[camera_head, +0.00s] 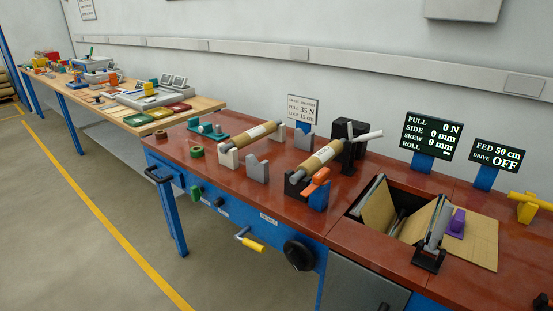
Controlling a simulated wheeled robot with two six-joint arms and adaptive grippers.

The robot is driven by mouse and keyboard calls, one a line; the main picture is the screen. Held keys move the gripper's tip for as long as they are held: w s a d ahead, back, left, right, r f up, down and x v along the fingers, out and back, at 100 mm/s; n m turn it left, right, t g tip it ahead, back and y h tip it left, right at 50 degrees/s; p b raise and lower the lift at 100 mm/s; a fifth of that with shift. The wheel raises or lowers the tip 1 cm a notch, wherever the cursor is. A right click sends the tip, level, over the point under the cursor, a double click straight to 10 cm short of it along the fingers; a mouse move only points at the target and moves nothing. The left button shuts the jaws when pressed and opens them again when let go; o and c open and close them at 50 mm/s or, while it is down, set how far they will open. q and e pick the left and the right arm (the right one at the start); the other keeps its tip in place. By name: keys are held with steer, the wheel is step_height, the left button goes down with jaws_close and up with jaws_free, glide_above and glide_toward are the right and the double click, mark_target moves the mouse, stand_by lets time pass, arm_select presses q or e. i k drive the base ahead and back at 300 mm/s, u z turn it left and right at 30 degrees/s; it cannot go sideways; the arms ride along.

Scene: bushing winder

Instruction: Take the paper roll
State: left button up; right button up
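Two brown paper rolls lie on the red bench. The farther paper roll (254,133) has a pale label and grey shaft ends, and its near end rests on a light grey cradle (228,156). The nearer paper roll (322,157) is also labelled and sits tilted in the picture between a black bracket (297,185) and a taller black stand (350,145). Neither gripper can be made out in the head view.
An open well with brown sheet (378,212) and rollers is right of the rolls. Grey blocks (257,166) and an orange-and-blue clamp (318,190) stand near them. A crank (250,241) and black handwheel (299,254) stick out in front. Displays read PULL 0 N and DRIVE OFF.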

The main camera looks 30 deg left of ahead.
mark_target(311, 166)
steer(key=u, duration=2.45)
steer(key=i, duration=1)
steer(key=z, duration=2.45)
